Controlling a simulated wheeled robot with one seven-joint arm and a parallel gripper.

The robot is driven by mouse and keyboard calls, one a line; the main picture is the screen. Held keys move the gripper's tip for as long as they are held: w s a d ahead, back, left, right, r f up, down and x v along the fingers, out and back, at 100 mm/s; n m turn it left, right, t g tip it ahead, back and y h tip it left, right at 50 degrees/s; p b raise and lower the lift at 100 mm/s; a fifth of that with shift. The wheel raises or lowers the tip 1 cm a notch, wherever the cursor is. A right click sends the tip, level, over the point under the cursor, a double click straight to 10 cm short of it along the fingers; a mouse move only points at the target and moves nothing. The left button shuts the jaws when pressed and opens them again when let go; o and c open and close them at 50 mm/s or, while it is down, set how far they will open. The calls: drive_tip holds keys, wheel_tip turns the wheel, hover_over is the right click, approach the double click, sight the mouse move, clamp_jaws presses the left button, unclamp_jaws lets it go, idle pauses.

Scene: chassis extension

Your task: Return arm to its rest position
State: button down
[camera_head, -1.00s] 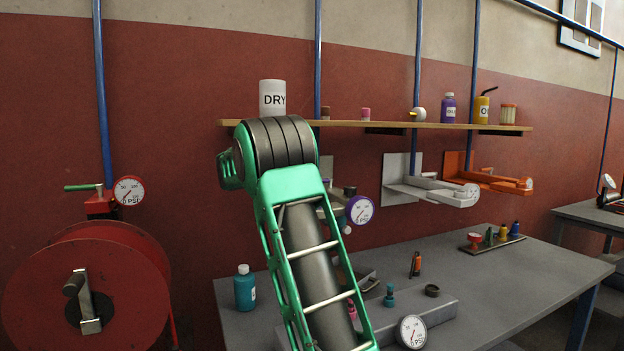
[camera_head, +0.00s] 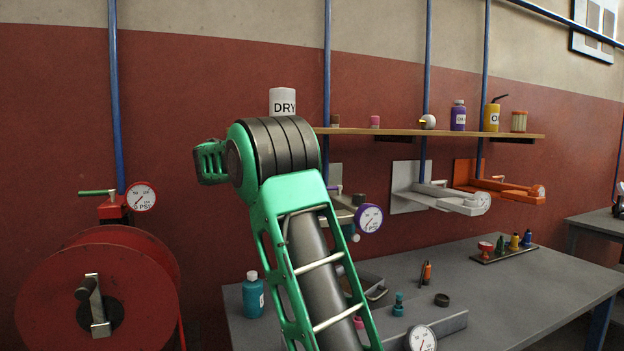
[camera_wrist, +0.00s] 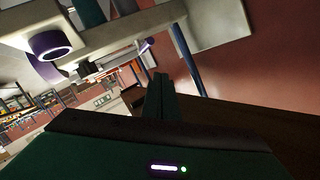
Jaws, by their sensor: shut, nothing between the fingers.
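My green and black arm (camera_head: 300,240) rises through the middle of the head view, with its thick ribbed joint (camera_head: 278,146) in front of the wall and the left end of the shelf. My gripper is hidden in the head view. In the wrist view my gripper (camera_wrist: 161,88) shows its two dark green fingers together, with nothing between them. A grey-white fixture with a purple-rimmed round part (camera_wrist: 50,44) fills the upper left of that view.
A grey workbench (camera_head: 540,290) holds a teal bottle (camera_head: 254,296) and small parts. A wooden shelf (camera_head: 440,132) carries bottles and a DRY canister (camera_head: 283,101). White (camera_head: 440,197) and orange (camera_head: 500,188) wall fixtures jut out. A red reel (camera_head: 130,260) stands left.

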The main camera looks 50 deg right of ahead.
drive_tip(key=shift+w+a+r, duration=0.15)
drive_tip(key=shift+a, duration=0.4)
drive_tip(key=shift+w+a+r, duration=0.1)
drive_tip(key=shift+a+r, duration=0.05)
drive_tip(key=shift+a, duration=0.4)
